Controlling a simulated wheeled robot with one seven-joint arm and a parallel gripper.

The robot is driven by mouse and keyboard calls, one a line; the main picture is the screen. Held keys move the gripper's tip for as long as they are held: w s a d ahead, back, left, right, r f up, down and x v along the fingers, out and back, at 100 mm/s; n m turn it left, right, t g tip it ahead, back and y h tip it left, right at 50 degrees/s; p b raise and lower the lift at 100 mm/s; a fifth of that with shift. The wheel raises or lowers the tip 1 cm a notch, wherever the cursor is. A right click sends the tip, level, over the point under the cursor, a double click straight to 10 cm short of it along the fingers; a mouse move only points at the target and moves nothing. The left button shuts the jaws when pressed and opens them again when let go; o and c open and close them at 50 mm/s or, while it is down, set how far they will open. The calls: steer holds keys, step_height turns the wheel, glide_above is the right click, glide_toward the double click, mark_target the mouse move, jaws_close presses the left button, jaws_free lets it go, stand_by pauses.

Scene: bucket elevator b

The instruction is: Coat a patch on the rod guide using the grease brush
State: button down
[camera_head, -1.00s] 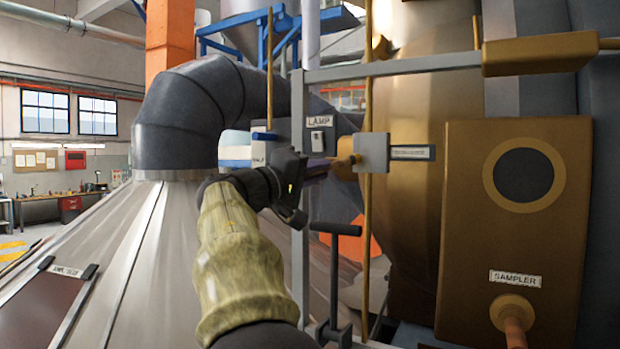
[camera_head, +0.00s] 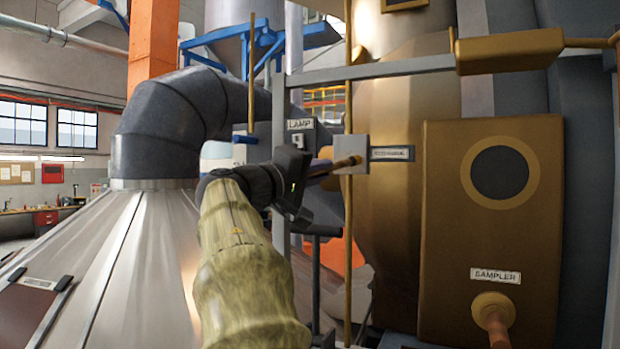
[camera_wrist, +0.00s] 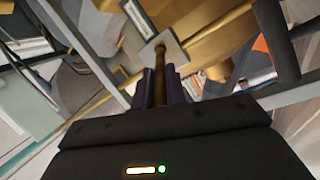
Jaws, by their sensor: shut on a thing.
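The rod guide is a pale square plate (camera_head: 343,170) on a thin upright brass rod, in front of the large brass-coloured casing. It also shows in the wrist view (camera_wrist: 171,46). My gripper (camera_head: 318,170) is just left of the plate, shut on the brown grease brush (camera_head: 342,164). In the wrist view, the purple fingers of my gripper (camera_wrist: 160,88) clasp the brush (camera_wrist: 160,68), which points straight at the plate. The brush tip overlaps the plate's face in both views; I cannot tell for certain whether it touches. No grease patch can be made out.
A grey rail frame (camera_head: 365,72) runs above and left of the plate. A LAMP box (camera_head: 301,138) stands behind my gripper. A brown SAMPLER box (camera_head: 490,230) is at the right. A large dark elbow duct (camera_head: 165,125) is at the left.

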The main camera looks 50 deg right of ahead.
steer(key=shift+s+d+b, duration=0.3)
steer(key=shift+s+b, duration=0.05)
steer(key=shift+s, duration=0.55)
steer(key=shift+r+p, duration=0.3)
steer(key=shift+r, duration=0.35)
steer(key=shift+w+a, duration=0.1)
steer(key=shift+w+a, duration=0.25)
steer(key=shift+w, duration=0.7)
steer(key=shift+w+a, duration=0.25)
steer(key=shift+w, duration=0.7)
